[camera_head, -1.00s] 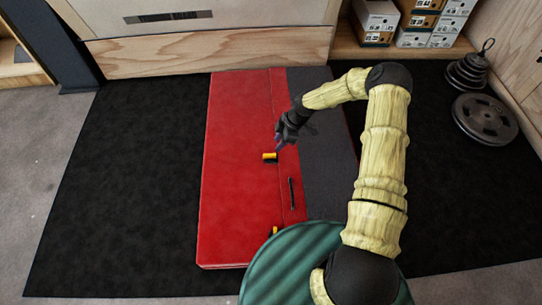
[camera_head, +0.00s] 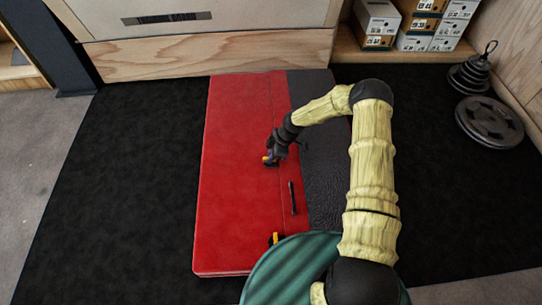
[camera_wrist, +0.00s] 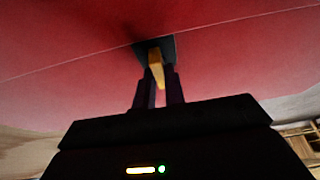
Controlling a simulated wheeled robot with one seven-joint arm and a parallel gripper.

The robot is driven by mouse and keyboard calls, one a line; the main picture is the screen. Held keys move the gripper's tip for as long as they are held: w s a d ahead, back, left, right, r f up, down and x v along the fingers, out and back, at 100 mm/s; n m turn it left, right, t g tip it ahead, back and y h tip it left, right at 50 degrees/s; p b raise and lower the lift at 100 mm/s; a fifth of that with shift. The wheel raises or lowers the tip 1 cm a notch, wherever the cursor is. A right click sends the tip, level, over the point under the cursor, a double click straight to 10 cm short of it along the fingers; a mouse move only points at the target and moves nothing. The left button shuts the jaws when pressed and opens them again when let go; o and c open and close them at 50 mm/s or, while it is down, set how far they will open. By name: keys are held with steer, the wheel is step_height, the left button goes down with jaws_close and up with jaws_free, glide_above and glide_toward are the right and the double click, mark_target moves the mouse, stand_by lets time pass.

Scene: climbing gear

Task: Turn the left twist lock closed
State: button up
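The red folded pad (camera_head: 232,175) lies on the dark mat and carries two yellow-and-black twist locks. The far twist lock (camera_head: 267,160) is partly hidden by my gripper (camera_head: 271,157). In the wrist view its yellow lever (camera_wrist: 156,66) stands on a dark base plate on the red surface. My gripper's two dark fingers (camera_wrist: 158,92) stand apart with the lever between them; I cannot tell whether they touch it. The near twist lock (camera_head: 274,239) is at the pad's near end, partly hidden by my green base.
A black handle (camera_head: 292,198) lies on the pad between the two locks. The pad's right part is dark grey (camera_head: 322,180). Weight plates (camera_head: 488,122) and shoe boxes (camera_head: 412,22) are at the back right. The black mat left of the pad is clear.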

steer(key=shift+r+m+p, duration=0.1)
steer(key=shift+m+p, duration=0.2)
steer(key=shift+p, duration=0.2)
jaws_close()
steer(key=m+p, duration=0.1)
steer(key=p, duration=0.1)
steer(key=m+t+p, duration=0.1)
steer(key=m+p, duration=0.1)
steer(key=shift+s+r, duration=0.1)
steer(key=shift+r, duration=0.1)
steer(key=m+t+p, duration=0.1)
steer(key=m+p, duration=0.2)
steer(key=m+t+h+p, duration=0.1)
steer(key=m+p, duration=0.2)
steer(key=shift+s+a+f+h, duration=0.1)
steer(key=shift+s+a+h, duration=0.05)
steer(key=shift+h, duration=0.15)
steer(key=m+t+h+p, duration=0.1)
steer(key=m+p, duration=0.1)
steer(key=m, duration=0.2)
steer(key=shift+a, duration=0.1)
steer(key=m+h, duration=0.1)
steer(key=m, duration=0.1)
steer(key=m+p, duration=0.1)
steer(key=m, duration=0.1)
steer(key=shift+f+t+h, duration=0.2)
steer(key=shift+t+h, duration=0.1)
steer(key=shift+h, duration=0.1)
steer(key=shift+m, duration=0.3)
